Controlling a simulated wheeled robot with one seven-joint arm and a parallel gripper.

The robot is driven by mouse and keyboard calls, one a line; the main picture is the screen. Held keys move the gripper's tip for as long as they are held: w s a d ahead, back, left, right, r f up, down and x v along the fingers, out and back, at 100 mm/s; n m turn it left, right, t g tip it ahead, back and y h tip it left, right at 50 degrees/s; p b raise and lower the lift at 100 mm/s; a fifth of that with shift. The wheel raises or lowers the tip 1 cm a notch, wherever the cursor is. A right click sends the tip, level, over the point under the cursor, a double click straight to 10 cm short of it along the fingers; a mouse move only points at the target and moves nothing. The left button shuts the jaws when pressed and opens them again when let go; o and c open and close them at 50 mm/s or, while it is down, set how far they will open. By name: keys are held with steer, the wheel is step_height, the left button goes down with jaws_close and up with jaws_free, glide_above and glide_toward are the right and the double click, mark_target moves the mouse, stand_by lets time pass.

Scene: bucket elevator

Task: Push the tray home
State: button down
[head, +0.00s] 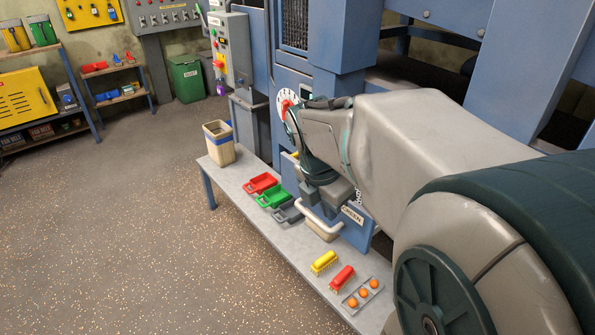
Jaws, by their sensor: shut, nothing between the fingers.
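A blue panel (362,234) with a "GREEN" label and a pale bar handle (318,218) sits low on the blue machine's front, just above the bench. It looks like the front of a tray; how far it stands out is hidden by my arm. My gripper (328,197) points down right by the handle, at the panel's upper left. It looks shut and empty; its fingertips are partly hidden, and I cannot tell if they touch the panel. Loose red (262,184), green (272,197) and grey (288,213) trays lie on the bench left of my gripper.
The grey bench (285,245) also carries a beige bin (219,143), a yellow piece (324,262), a red piece (342,277) and a holder with orange balls (363,294). The floor at left is clear.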

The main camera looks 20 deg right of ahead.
mark_target(347, 225)
steer(key=d+f, duration=0.1)
steer(key=f, duration=0.2)
steer(key=w+d+f, duration=0.1)
steer(key=d+f, duration=0.1)
steer(key=f, duration=0.1)
steer(key=w+d+f, duration=0.1)
steer(key=d+f, duration=0.1)
steer(key=f, duration=0.1)
steer(key=shift+d+f, duration=0.25)
steer(key=shift+f, duration=0.1)
steer(key=shift+w+d, duration=0.15)
steer(key=shift+d, duration=0.2)
